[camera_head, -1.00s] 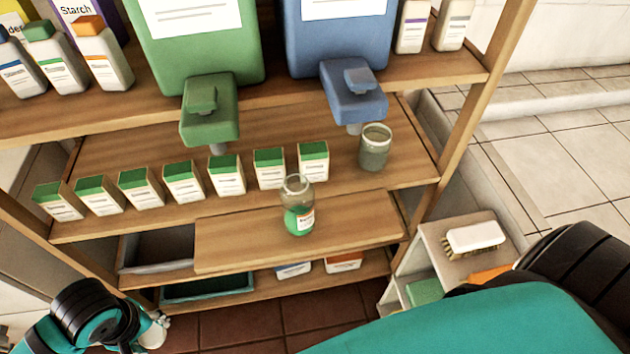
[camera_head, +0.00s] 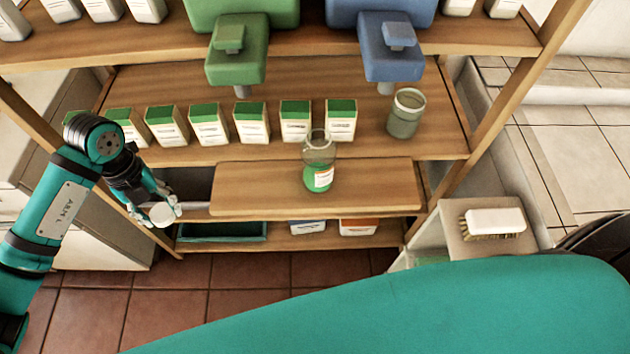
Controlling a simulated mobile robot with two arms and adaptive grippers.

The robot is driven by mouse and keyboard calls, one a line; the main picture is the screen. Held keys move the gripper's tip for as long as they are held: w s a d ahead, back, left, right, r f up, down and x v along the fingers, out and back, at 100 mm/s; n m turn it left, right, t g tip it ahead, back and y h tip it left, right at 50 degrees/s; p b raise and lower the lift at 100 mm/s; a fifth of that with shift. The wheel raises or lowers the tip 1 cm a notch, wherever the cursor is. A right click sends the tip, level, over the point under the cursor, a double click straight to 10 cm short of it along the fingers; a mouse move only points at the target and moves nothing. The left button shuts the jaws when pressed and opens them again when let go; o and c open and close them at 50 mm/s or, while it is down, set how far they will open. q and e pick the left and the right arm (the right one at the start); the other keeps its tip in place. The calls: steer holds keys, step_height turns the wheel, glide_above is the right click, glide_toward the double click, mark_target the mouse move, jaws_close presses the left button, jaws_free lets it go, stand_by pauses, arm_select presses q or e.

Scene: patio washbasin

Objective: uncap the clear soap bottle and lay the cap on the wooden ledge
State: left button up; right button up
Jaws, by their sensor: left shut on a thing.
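The clear soap bottle (camera_head: 319,150) stands upright with green liquid in its lower part. Its mouth is open, with no cap on it. It stands on the wooden ledge (camera_head: 255,190), a board jutting from the shelf unit. My left gripper (camera_head: 164,210) is at the left, shut on a round white cap (camera_head: 161,217). The cap is held left of the ledge's left end, apart from it. My right gripper is out of view; a teal link of mine covers the bottom right.
Several green-topped boxes (camera_head: 251,123) and a grey-green jar (camera_head: 406,114) stand on the shelf behind the ledge. Green (camera_head: 236,58) and blue (camera_head: 391,52) dispensers overhang it. A teal tray (camera_head: 222,232) sits below. A brush (camera_head: 494,222) lies at right. The ledge is bare either side of the bottle.

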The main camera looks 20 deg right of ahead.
arm_select(q)
steer(key=n, duration=0.3)
steer(key=shift+w+r, duration=0.15)
steer(key=shift+w, duration=0.25)
steer(key=n, duration=0.4)
steer(key=w+n, duration=0.1)
steer(key=shift+w+r+n+t+h, duration=0.1)
steer(key=shift+r+n+t+h, duration=0.2)
steer(key=shift+n+t+h, duration=0.1)
steer(key=n, duration=0.4)
steer(key=n+p, duration=0.3)
glide_above(239, 185)
steer(key=a, duration=0.1)
steer(key=shift+f+t, duration=0.2)
steer(key=shift+t, duration=0.2)
steer(key=shift+d+f, duration=0.1)
steer(key=shift+d, duration=0.1)
steer(key=shift+d+f+p, duration=0.1)
steer(key=shift+f+p, duration=0.15)
steer(key=shift+p, duration=0.05)
step_height(239, 185, down, 2)
steer(key=shift+f+p, duration=0.15)
steer(key=shift+p, duration=0.2)
steer(key=shift+f, duration=0.4)
